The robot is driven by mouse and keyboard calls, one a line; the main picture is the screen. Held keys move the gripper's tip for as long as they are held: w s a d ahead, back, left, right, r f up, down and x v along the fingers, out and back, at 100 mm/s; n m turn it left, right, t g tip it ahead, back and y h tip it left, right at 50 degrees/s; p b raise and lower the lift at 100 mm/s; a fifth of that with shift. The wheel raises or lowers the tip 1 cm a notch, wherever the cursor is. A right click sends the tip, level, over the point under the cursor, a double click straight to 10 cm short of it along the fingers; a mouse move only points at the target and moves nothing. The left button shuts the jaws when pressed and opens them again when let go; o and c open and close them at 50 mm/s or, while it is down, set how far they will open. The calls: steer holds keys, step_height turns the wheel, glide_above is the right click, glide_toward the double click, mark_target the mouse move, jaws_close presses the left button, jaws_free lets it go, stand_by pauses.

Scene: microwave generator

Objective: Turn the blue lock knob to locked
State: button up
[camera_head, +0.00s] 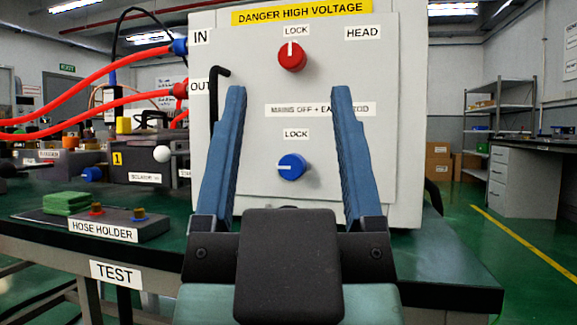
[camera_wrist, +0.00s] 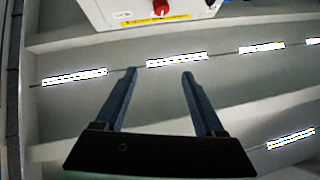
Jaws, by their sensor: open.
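The blue lock knob (camera_head: 291,167) is on the lower front of a light grey cabinet (camera_head: 385,150), under a LOCK label (camera_head: 296,134). Its white mark points left. A red knob (camera_head: 292,57) with its own LOCK label is above it, its white mark pointing up. My gripper (camera_head: 289,90) is open and empty, with blue fingers pointing up in front of the cabinet. In the head view the blue knob shows between the fingers; I cannot tell the depth gap. In the wrist view my gripper (camera_wrist: 158,72) is apart from the cabinet, and the blue knob cannot be made out.
A black bent rod (camera_head: 217,90) is at the cabinet's left side. Red hoses (camera_head: 90,107) run to the IN and OUT ports. A hose holder (camera_head: 95,222) with green pads is on the green table at left. Open floor (camera_head: 470,240) lies to the right.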

step_height(320, 180, up, 21)
steer(key=w+g+p, duration=0.1)
steer(key=w+p, duration=0.2)
steer(key=p, duration=2)
steer(key=w+r+g+p, duration=0.3)
steer(key=w+r+p, duration=0.15)
steer(key=p, duration=0.55)
steer(key=n+g+h+p, duration=0.25)
steer(key=g+p, duration=0.35)
steer(key=p, duration=1)
glide_above(290, 168)
steer(key=s+d, duration=0.2)
steer(key=s, duration=0.2)
step_height(290, 168, down, 4)
step_height(290, 168, down, 12)
steer(key=s+d+n+g+h+p, duration=0.1)
steer(key=d+n+g+h+p, duration=0.1)
steer(key=n+g+h, duration=0.3)
steer(key=s+a+f+n+t+y, duration=0.1)
steer(key=s+a+f+n+t, duration=0.25)
steer(key=f+n, duration=0.55)
steer(key=s+a+f+n+t+y, duration=0.2)
steer(key=s+a+f+n, duration=0.3)
steer(key=n, duration=0.9)
steer(key=shift+m+g, duration=0.25)
steer(key=x, duration=0.9)
steer(key=d+x, duration=0.1)
steer(key=x, duration=0.4)
steer(key=shift+s+f, duration=0.2)
steer(key=shift+f, duration=0.15)
